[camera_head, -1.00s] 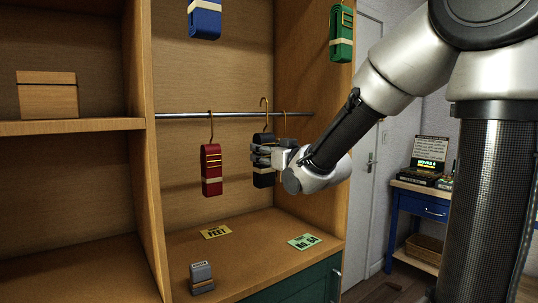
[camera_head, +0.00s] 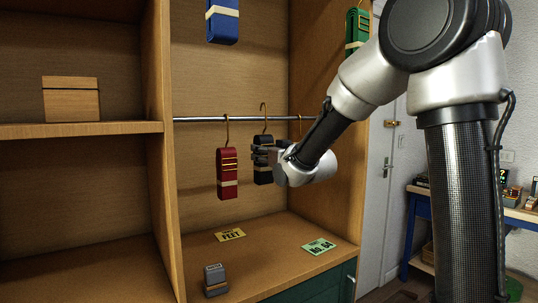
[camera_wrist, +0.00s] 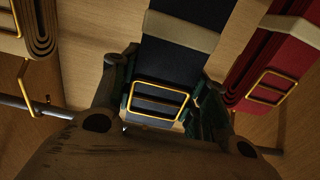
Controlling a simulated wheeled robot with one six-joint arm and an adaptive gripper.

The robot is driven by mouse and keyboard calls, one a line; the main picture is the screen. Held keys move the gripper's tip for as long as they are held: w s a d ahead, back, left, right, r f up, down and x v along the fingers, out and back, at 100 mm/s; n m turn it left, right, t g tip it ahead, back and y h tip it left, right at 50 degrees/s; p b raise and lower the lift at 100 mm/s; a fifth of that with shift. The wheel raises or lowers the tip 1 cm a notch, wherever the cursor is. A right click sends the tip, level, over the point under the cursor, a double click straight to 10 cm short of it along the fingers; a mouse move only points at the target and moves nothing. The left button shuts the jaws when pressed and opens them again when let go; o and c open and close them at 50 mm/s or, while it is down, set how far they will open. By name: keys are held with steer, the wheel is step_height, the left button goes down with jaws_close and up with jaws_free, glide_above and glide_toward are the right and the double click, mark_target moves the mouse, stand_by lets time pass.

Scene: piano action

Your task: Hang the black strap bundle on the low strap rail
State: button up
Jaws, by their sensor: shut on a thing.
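The black strap bundle (camera_head: 263,175) has a pale band and a brass hook and hangs upright in my gripper (camera_head: 268,152). In the wrist view the bundle (camera_wrist: 185,35), with its gold buckle, lies between the two fingers (camera_wrist: 162,85), which are shut on it. The low strap rail (camera_head: 200,119) crosses the cabinet bay. The bundle's hook tops out above the rail line; whether it touches the rail I cannot tell. The rail (camera_wrist: 55,107) is partly hidden by my gripper in the wrist view.
A red strap bundle (camera_head: 227,175) hangs on the rail to the left. Another hook (camera_head: 300,122) shows on the right, its bundle mostly behind my arm. Blue (camera_head: 222,22) and green (camera_head: 356,30) bundles hang higher. A grey block (camera_head: 215,280) and two cards lie on the shelf below.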

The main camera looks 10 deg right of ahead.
steer(key=shift+w+a+f, duration=0.15)
steer(key=shift+w+f, duration=0.4)
steer(key=shift+f, duration=0.2)
steer(key=shift+w+a+f, duration=0.15)
steer(key=shift+w+f, duration=0.35)
steer(key=shift+f, duration=0.2)
steer(key=o, duration=1.2)
steer(key=shift+s, duration=0.1)
